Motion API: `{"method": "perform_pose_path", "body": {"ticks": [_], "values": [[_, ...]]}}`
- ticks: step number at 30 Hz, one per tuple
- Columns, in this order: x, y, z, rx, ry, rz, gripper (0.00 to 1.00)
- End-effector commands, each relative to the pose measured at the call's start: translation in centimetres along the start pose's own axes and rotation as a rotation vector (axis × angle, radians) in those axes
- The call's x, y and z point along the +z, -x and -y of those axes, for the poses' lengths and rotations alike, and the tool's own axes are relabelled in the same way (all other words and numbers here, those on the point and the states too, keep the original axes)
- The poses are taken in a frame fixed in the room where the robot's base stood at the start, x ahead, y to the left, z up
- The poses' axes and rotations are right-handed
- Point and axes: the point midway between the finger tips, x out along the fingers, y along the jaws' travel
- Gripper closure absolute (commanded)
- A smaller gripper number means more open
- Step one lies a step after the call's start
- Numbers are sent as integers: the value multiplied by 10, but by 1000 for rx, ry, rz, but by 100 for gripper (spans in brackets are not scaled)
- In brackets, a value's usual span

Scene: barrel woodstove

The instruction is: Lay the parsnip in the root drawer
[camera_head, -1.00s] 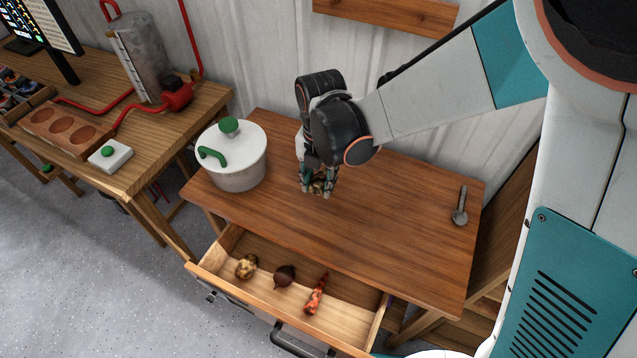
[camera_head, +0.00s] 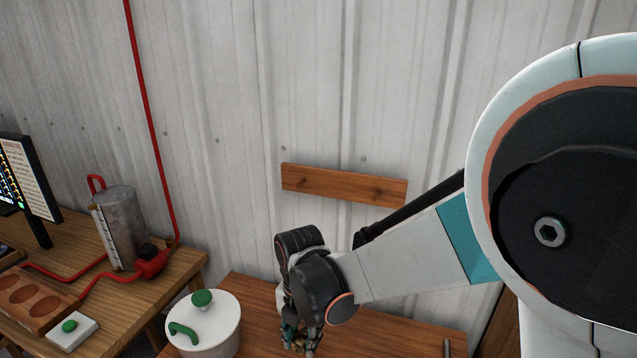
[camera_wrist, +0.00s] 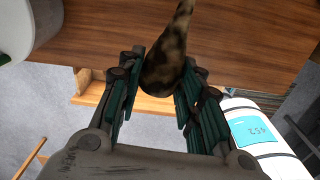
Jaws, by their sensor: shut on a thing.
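My gripper (camera_head: 300,345) is low in the head view, over the wooden table to the right of the white pot. In the wrist view, my gripper (camera_wrist: 160,75) is shut on the parsnip (camera_wrist: 168,62), a tapered, mottled brown root. Its thick end lies between the fingers and its thin end points up the picture. I cannot tell whether it touches the tabletop. The root drawer is outside the head view. A pale wooden edge (camera_wrist: 92,97), perhaps the drawer's, shows below the table edge in the wrist view, partly hidden by my fingers.
The white pot with green handles (camera_head: 225,330) stands on the table (camera_head: 390,335). A metal utensil (camera_head: 447,347) lies at the table's right. A workbench with a tank (camera_head: 122,230) and red pipes is at left. A wooden board (camera_head: 343,185) is on the wall behind.

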Motion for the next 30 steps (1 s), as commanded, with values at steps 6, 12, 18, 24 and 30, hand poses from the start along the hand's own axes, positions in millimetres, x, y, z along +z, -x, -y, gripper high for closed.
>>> {"method": "perform_pose_path", "body": {"ticks": [6,12,18,24,30], "values": [[25,-14,21,-3,-333,3,95],[46,-25,41,-4,-647,6,95],[65,-37,62,-5,-959,9,95],[84,-48,84,-6,-1271,13,95],[101,-59,107,-5,-1584,18,95]]}}
